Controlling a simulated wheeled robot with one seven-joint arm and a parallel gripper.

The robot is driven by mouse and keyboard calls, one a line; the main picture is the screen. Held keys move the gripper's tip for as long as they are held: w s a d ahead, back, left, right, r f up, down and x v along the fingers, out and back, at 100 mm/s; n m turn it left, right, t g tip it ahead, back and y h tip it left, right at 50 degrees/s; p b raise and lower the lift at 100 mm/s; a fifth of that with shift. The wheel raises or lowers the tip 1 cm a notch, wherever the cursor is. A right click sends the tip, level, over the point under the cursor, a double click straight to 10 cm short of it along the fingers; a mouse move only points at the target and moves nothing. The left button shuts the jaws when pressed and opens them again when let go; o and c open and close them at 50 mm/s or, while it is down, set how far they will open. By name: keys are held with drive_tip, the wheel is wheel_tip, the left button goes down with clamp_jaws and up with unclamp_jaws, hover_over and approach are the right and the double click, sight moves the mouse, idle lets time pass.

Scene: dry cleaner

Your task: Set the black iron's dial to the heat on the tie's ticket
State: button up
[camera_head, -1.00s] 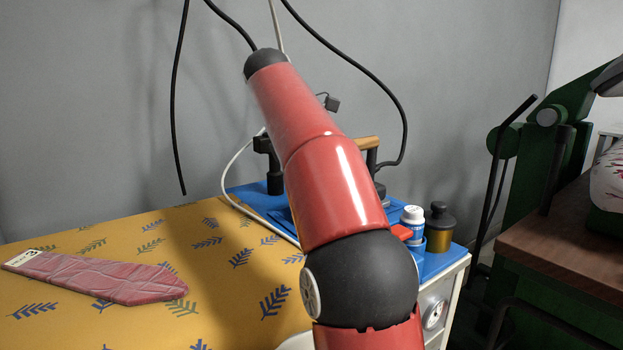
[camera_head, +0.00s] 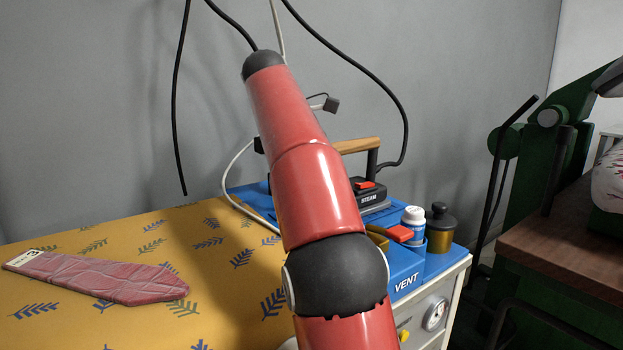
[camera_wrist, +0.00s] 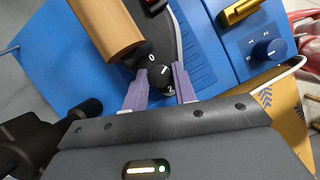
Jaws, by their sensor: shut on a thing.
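The black iron (camera_wrist: 176,40), with a wooden handle (camera_wrist: 105,25), stands on a blue surface; in the head view its handle (camera_head: 357,146) shows behind my arm. Its round black dial (camera_wrist: 160,78) has white digits near it; I make out a 0 and a 2. My gripper (camera_wrist: 162,77) has its two purple-grey fingers on either side of this dial, shut on it. The head view hides my gripper behind my arm. The dark red tie (camera_head: 105,276) lies on the patterned cover at left. Its white ticket (camera_head: 27,257) bears a digit that looks like 3.
A blue knob (camera_wrist: 270,50) with its own digits sits on the blue unit, right of the iron. A white cord (camera_head: 229,172) curves by the iron. The yellow cover (camera_head: 180,240) is mostly clear.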

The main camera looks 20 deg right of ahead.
drive_tip(key=o, duration=1)
